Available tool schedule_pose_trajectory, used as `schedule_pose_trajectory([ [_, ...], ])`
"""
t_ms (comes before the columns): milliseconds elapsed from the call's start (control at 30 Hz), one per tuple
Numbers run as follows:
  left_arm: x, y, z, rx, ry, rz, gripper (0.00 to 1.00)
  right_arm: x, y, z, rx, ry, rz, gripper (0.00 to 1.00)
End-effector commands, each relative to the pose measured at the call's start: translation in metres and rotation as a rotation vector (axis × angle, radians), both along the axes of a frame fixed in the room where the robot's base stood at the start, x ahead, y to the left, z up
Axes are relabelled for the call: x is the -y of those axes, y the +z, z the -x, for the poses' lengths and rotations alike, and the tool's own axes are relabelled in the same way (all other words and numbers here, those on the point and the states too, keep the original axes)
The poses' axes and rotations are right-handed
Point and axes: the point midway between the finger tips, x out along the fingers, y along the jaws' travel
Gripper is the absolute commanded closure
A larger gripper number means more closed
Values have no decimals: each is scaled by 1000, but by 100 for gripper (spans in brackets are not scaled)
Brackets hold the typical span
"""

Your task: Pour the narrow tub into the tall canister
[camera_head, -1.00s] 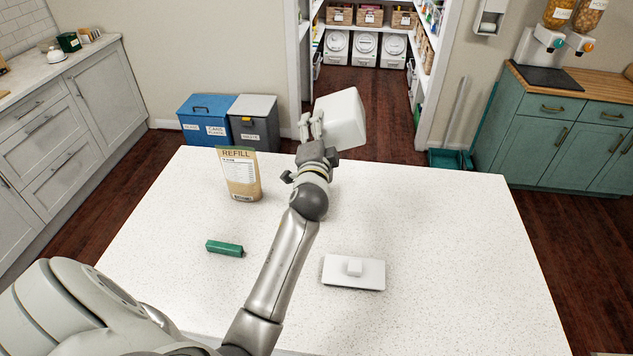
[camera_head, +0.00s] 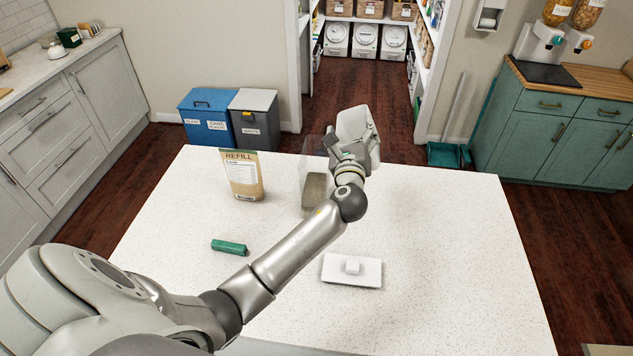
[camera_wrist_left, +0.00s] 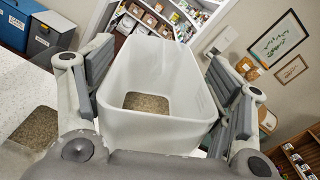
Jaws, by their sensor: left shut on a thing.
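The narrow tub (camera_head: 357,125) is white and is held tilted above the far part of the counter by my left gripper (camera_head: 349,152). In the left wrist view, the gripper's fingers are on both sides of the tub (camera_wrist_left: 150,65), and brown grainy stuff (camera_wrist_left: 147,102) shows inside it. The tall canister (camera_head: 314,190) is clear, with brown grainy contents in its lower part. It stands just left of the gripper and is partly hidden by my arm. The canister's contents also show at the lower left of the left wrist view (camera_wrist_left: 35,130). My right gripper is out of view.
A refill pouch (camera_head: 242,175) stands left of the canister. A green bar-like object (camera_head: 229,247) and a white lid with a knob (camera_head: 352,270) lie nearer on the counter (camera_head: 440,240). The counter's right side is clear. Blue and grey bins (camera_head: 207,122) stand beyond it.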

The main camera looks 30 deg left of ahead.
Motion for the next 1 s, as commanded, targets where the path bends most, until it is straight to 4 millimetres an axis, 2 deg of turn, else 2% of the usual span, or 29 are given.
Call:
schedule_pose_trajectory([
  [33,4,9,-3,-23,-1,-53,74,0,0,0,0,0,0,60],
  [133,8,12,-4,-54,0,-104,74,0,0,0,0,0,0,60],
  [367,8,12,-4,-53,0,-100,74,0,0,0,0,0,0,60],
  [700,8,40,-4,-50,0,-98,74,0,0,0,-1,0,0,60],
  [1000,8,41,-4,-52,0,-98,74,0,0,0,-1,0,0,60],
])
